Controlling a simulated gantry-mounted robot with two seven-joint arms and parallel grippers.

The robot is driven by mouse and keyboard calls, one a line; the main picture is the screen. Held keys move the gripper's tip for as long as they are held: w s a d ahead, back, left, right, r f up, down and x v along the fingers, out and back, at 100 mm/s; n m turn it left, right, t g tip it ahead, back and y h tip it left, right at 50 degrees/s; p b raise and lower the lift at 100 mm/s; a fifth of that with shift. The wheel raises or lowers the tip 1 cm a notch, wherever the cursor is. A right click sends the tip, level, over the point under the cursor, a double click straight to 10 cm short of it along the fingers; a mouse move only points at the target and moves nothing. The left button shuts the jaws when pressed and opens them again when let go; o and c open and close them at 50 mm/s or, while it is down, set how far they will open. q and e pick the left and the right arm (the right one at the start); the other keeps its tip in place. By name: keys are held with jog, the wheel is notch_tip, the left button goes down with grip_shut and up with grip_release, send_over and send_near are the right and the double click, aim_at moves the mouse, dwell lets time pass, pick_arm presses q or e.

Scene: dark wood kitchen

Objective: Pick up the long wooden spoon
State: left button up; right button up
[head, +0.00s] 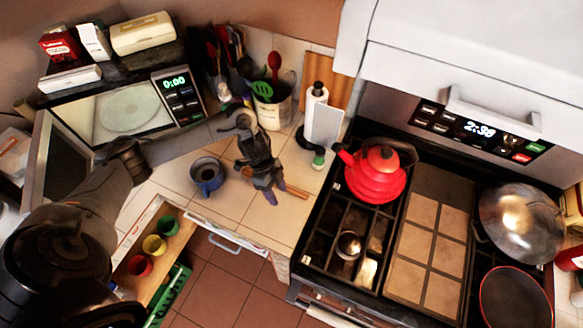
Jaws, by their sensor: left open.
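My left gripper (276,190) reaches over the tiled counter from the left, pointing down toward the front edge. It is open. A short brown wooden piece, which looks like part of the long wooden spoon (297,191), shows just right of the fingertips, low on the counter. The rest of it is hidden behind the gripper, and I cannot tell whether the fingers touch it. My right gripper is not in view.
A blue mug (207,175) stands just left of the gripper. Behind are a utensil crock (272,112) and a paper towel holder (316,105). The stove with a red kettle (376,176) is at right.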

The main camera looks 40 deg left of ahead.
aim_at(295, 191)
pick_arm(q)
jog(key=w+a+r+t+b, duration=0.2)
jog(key=w+a+r, duration=0.1)
jog(key=w, duration=0.2)
jog(key=x, duration=0.5)
jog(key=shift+w+f, duration=0.15)
jog(key=shift+f, duration=0.05)
jog(key=shift+y, duration=0.3)
jog(key=shift+x, duration=2.4)
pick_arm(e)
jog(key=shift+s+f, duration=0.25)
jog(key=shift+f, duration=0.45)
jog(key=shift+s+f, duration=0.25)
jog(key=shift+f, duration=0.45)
pick_arm(q)
grip_shut()
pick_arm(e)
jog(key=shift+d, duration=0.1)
